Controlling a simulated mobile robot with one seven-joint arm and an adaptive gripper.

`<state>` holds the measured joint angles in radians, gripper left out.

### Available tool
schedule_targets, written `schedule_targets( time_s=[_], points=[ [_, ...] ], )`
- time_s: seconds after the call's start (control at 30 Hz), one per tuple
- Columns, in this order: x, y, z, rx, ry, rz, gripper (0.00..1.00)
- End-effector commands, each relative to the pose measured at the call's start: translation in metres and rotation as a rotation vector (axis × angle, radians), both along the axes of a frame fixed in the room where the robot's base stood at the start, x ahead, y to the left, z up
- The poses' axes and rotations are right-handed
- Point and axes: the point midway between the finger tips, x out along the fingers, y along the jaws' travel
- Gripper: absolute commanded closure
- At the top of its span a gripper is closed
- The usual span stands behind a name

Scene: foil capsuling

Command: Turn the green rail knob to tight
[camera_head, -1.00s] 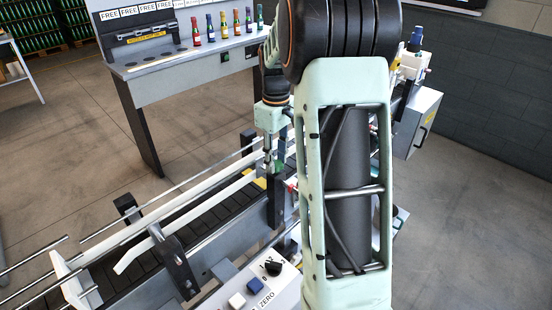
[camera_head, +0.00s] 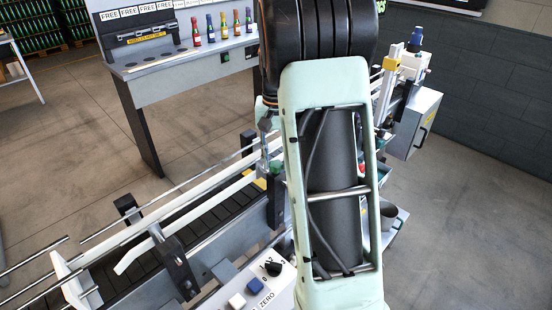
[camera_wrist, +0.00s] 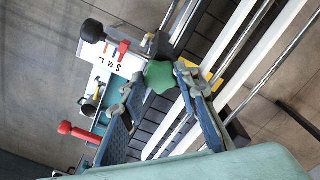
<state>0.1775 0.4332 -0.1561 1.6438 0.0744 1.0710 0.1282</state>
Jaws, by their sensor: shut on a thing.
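The green rail knob (camera_wrist: 159,77) shows in the wrist view, lobed and dark green, beside the conveyor rails. My gripper (camera_wrist: 156,86) has its two blue-grey fingers on either side of the knob, their tips closed against it. The knob's turn position cannot be read. In the head view my arm covers most of this area, and the grip is not clear there.
In the wrist view, a plate marked S M L (camera_wrist: 105,69), a black ball handle (camera_wrist: 93,31) and a red-ended lever (camera_wrist: 66,128) lie left of the knob. White conveyor rails (camera_wrist: 236,50) run at right. A control box with a dial (camera_head: 272,268) stands in front.

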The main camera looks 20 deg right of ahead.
Motion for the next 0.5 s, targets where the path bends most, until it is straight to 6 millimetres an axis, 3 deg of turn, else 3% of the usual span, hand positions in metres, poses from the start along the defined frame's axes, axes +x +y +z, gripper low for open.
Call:
schedule_targets(
  time_s=[0.5],
  points=[
    [0.0011,-0.0001,0.0017,-0.001,-0.004,-0.473,0.96]
  ],
)
